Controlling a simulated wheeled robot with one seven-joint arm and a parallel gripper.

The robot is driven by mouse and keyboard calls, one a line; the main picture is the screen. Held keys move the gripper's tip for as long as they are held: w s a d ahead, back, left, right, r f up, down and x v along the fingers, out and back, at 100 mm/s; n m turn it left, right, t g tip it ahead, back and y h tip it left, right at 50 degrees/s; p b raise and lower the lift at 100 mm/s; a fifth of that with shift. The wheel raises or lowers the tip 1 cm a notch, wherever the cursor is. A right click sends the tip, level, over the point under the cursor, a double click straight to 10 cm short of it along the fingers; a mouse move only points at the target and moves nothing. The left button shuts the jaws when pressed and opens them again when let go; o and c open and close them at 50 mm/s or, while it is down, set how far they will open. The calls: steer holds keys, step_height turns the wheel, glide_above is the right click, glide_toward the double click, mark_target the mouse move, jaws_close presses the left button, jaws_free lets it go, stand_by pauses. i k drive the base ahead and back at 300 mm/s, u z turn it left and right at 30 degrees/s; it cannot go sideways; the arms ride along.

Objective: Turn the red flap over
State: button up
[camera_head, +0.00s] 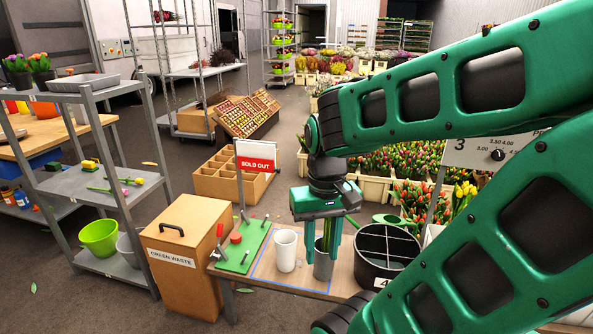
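A sign with a red flap (255,164) reading "SOLD OUT" stands on a thin post at the back left of the small table. The flap hangs below a white panel (255,149). My gripper (323,250) points down to the right of the sign, nearer to me, apart from the flap. Its fingers are spread, one on each side of a grey cup (322,267) with green stems in it. Whether they touch the cup is hard to tell.
A white cup (286,250) stands left of the grey one. A green board (240,249) with clamps and a red knob lies below the sign. A black divided bucket (386,252) stands right.

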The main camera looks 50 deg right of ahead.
mark_target(248, 163)
steer(key=z, duration=1)
steer(key=i, duration=0.5)
steer(key=u, duration=0.55)
steer(key=k, duration=1.15)
steer(key=u, duration=0.4)
steer(key=i, duration=1.55)
steer(key=z, duration=1)
steer(key=i, duration=0.4)
steer(key=z, duration=0.15)
